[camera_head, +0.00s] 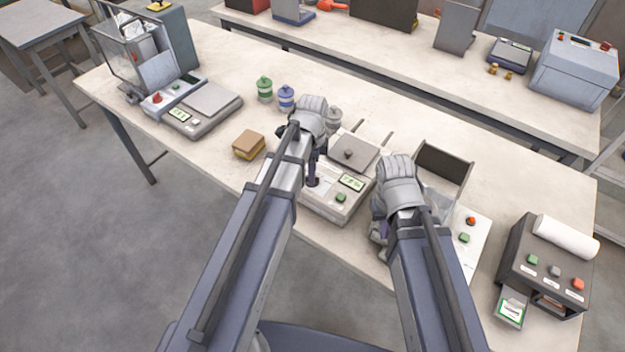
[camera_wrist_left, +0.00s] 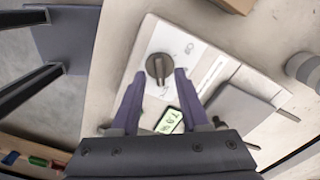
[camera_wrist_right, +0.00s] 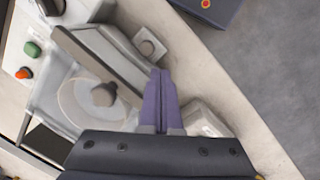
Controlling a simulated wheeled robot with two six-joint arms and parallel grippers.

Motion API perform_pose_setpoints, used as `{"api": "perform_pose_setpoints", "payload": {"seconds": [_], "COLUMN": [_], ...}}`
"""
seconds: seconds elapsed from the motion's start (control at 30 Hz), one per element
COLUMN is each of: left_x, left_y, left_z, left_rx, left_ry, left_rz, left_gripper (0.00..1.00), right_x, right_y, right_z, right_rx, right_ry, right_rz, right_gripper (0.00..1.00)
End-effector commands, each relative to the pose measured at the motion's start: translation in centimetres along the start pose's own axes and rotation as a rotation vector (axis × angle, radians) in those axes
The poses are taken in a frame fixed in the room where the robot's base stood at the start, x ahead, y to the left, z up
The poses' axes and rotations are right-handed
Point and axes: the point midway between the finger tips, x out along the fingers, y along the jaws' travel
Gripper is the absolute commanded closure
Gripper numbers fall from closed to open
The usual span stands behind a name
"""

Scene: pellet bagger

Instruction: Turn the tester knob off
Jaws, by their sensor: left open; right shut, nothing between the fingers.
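The display also shows in the left wrist view (camera_wrist_left: 168,121). My right gripper (camera_wrist_right: 160,74) is shut and empty, beside the neighbouring machine.
A machine with red and green buttons (camera_head: 465,237) stands right of the tester. A dark printer (camera_head: 548,265) with a white roll is further right. A cardboard box (camera_head: 249,144), green and blue jars (camera_head: 286,98) and a scale (camera_head: 203,107) are to the left.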

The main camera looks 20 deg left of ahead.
Motion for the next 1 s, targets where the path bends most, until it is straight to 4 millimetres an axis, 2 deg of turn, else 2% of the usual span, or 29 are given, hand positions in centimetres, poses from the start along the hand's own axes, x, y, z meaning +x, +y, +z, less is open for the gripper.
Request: {"api": "perform_pose_setpoints", "payload": {"seconds": [0.03,0.1,0.43,0.83,1.0], "left_x": [1.01,1.37,1.4,1.4,1.4], "left_y": [0.0,0.0,0.0,0.0,0.01], "left_z": [0.0,0.0,0.0,0.0,0.0], "left_rx": [0.0,0.0,0.0,0.0,0.0], "left_ry": [0.0,0.0,0.0,0.0,0.0], "left_rz": [0.0,0.0,0.0,0.0,0.0], "left_gripper": [0.55,0.55,0.55,0.99,1.0], "right_x": [1.01,1.36,1.39,1.39,1.39], "right_y": [-0.1,-0.13,-0.13,-0.13,-0.13], "right_z": [-0.06,-0.08,-0.08,-0.08,-0.08], "right_rx": [0.0,0.001,0.001,0.001,0.001], "right_ry": [0.0,0.0,0.0,0.0,0.0], "right_rz": [0.0,0.0,0.0,0.0,0.0], "right_gripper": [1.0,1.0,1.0,1.0,1.0]}}
